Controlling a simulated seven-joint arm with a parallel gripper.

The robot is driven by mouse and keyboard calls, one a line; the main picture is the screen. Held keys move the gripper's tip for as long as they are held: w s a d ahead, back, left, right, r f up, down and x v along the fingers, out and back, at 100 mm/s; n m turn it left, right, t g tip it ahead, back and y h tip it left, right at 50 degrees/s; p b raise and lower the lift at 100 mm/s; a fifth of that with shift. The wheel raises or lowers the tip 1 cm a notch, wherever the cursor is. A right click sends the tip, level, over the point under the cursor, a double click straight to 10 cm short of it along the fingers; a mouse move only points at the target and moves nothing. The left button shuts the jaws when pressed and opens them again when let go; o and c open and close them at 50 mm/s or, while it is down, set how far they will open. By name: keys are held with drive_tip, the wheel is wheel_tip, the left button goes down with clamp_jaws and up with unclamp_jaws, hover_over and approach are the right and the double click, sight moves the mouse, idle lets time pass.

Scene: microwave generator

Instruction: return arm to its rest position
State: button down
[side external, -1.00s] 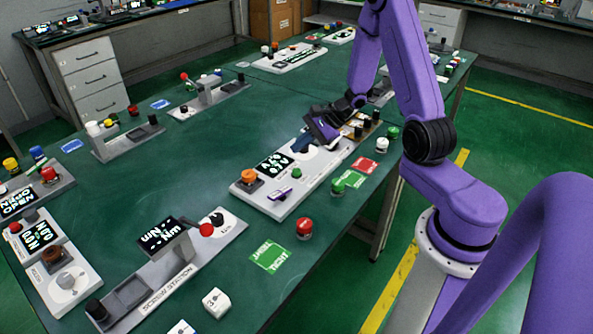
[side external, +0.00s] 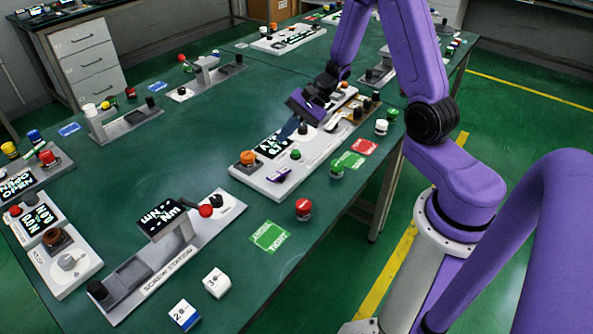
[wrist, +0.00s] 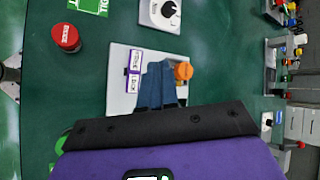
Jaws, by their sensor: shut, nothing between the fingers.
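My gripper (side external: 287,132) hangs over the middle of a white control panel (side external: 272,190), near its black screen (side external: 272,146). Its blue-grey fingers point down at a slant and are together and empty. In the wrist view the fingers (wrist: 157,82) are in front of the white panel (wrist: 119,92). An orange button (wrist: 183,71) stands just beside them, and a purple labelled switch (wrist: 134,72) lies on the other side. The fingers hide part of the panel, including its screen in the wrist view. Whether the tips touch the panel I cannot tell.
A red button (side external: 303,208) and green buttons (side external: 337,168) stand along the table's right edge. The screw station (side external: 180,262) lies in front, with a raised screen (side external: 160,217). The green tabletop (side external: 190,140) left of the panel is mostly clear.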

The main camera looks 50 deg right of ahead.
drive_tip(key=s+a+r+n+g+h, duration=0.1)
drive_tip(key=s+a+r+n+g, duration=0.2)
drive_tip(key=s+a+n, duration=0.25)
drive_tip(key=s+a+r+n+g, duration=0.2)
drive_tip(key=s+a+n+g, duration=0.1)
drive_tip(key=s+a+n, duration=0.3)
drive_tip(key=s+d+r+n+t+h, duration=0.1)
drive_tip(key=s+d+r+n+h, duration=0.1)
drive_tip(key=s+n, duration=0.5)
drive_tip(key=s+d+r+n+t+h, duration=0.1)
drive_tip(key=s+r+n+h, duration=0.2)
drive_tip(key=s+n, duration=0.4)
drive_tip(key=shift+s+d+h, duration=0.35)
drive_tip(key=shift+s+h, duration=0.3)
drive_tip(key=shift+h, duration=0.15)
drive_tip(key=shift+n, duration=0.25)
idle(0.6)
